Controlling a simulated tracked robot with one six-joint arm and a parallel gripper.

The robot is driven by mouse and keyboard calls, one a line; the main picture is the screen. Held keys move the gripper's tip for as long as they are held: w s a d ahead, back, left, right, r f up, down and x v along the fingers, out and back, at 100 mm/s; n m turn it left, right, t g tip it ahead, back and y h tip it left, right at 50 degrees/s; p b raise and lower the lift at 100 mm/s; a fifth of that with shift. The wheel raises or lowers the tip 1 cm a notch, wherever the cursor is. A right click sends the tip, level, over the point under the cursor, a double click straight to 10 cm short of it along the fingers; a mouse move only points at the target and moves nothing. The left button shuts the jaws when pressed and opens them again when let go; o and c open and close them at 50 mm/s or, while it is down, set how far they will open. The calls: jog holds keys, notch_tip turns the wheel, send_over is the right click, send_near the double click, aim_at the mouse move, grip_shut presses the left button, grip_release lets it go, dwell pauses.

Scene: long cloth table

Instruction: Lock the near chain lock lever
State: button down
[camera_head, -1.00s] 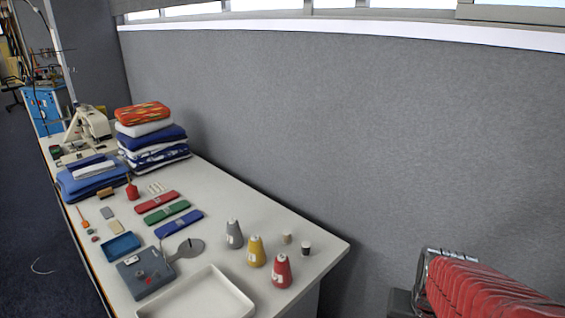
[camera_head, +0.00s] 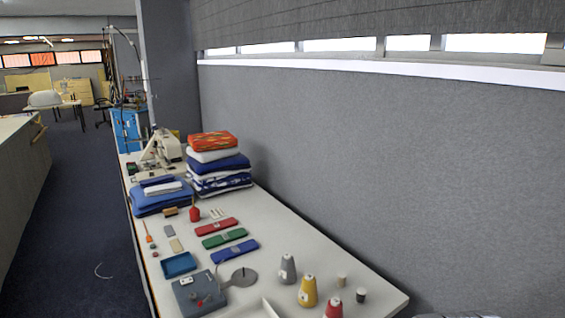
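No part that I can clearly tell as a chain lock lever shows. A grey flat box (camera_head: 184,294) with small red and dark parts on top lies at the near left of the table; these parts are too small to make out as levers. A round grey plate with a thin upright pin (camera_head: 243,277) is beside it on the right. A cream machine (camera_head: 160,149) stands at the far end of the table; its details are too small to tell. My gripper is not in view.
The long white table (camera_head: 300,244) runs along a grey wall. It carries folded cloth stacks (camera_head: 220,162), red, green and blue strips, a blue tray (camera_head: 179,264), cones (camera_head: 308,291) and a white tray (camera_head: 262,309) cut by the lower edge. Open floor (camera_head: 85,220) lies left.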

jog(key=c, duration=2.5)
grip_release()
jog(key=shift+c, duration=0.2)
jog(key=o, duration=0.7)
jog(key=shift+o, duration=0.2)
